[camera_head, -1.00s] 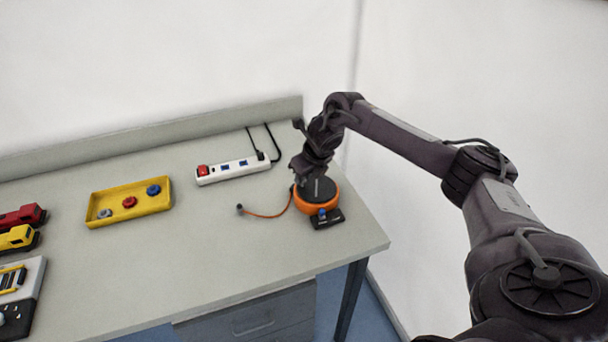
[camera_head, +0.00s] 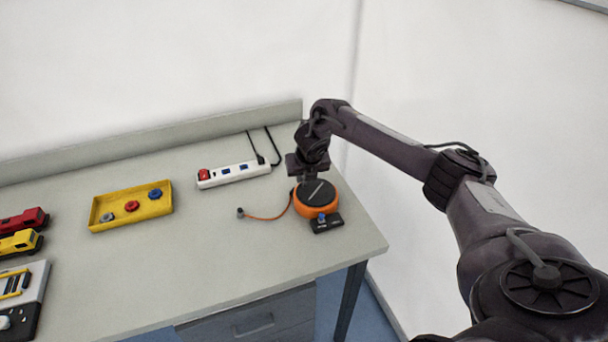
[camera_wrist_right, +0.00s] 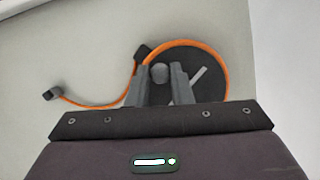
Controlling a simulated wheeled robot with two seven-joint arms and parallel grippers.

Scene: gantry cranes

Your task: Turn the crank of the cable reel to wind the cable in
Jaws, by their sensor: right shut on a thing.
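The cable reel (camera_head: 329,201) stands near the right end of the table, an orange ring around a dark disc (camera_head: 320,189) with a pale line. It also shows in the right wrist view (camera_wrist_right: 226,88). My right gripper (camera_head: 303,181) is at the reel's back left edge, pointing down. In the right wrist view its fingers (camera_wrist_right: 160,80) are shut on the grey crank knob (camera_wrist_right: 160,73). The orange cable (camera_head: 268,217) runs left from the reel in a short curve to a dark plug (camera_head: 240,212) on the table. My left gripper is out of view.
A white power strip (camera_head: 234,174) lies behind and left of the reel. A yellow tray (camera_head: 118,222) with several coloured round pieces is farther left. Red (camera_head: 22,218) and yellow toy vehicles (camera_head: 20,242) stand at the far left. The table front between is clear.

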